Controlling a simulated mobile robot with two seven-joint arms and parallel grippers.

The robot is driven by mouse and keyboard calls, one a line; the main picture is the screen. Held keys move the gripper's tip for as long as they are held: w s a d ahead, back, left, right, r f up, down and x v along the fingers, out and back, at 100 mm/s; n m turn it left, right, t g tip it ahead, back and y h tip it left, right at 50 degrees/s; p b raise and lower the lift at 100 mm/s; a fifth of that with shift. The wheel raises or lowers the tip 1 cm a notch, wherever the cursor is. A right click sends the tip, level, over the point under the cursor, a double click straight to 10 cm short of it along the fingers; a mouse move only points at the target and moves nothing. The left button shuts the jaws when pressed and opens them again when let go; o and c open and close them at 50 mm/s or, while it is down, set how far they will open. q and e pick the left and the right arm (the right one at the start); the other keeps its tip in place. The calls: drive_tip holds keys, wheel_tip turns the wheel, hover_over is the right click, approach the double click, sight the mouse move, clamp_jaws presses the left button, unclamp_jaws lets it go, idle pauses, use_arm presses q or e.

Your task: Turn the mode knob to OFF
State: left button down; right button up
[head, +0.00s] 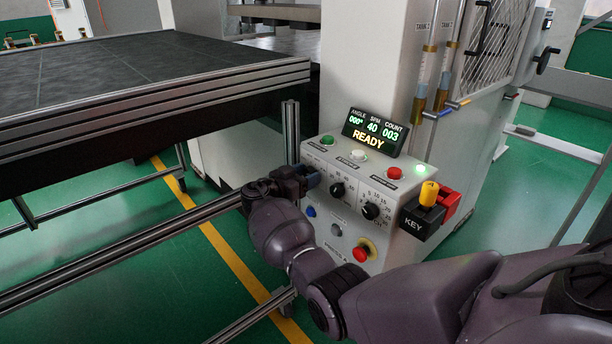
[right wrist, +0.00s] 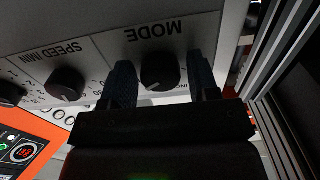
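The mode knob (right wrist: 160,70) is a round black knob on the white panel, under the printed word MODE, which appears upside down in the right wrist view. A small pale mark shows near its lower edge; the setting it points at is not readable. My right gripper (right wrist: 164,82) is open, with one dark finger on each side of the knob and small gaps showing between. In the head view my right gripper (head: 306,178) is at the left edge of the control box (head: 345,226) and hides the mode knob. My left gripper is not in view.
The speed knob (head: 337,190) and another knob (head: 371,210) sit beside it. A READY display (head: 374,133) tops the box. A red button (head: 361,253) is low on the front; a KEY holder (head: 420,222) is at right. A dark table (head: 120,70) stands left.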

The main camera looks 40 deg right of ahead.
drive_tip(key=c, duration=0.7)
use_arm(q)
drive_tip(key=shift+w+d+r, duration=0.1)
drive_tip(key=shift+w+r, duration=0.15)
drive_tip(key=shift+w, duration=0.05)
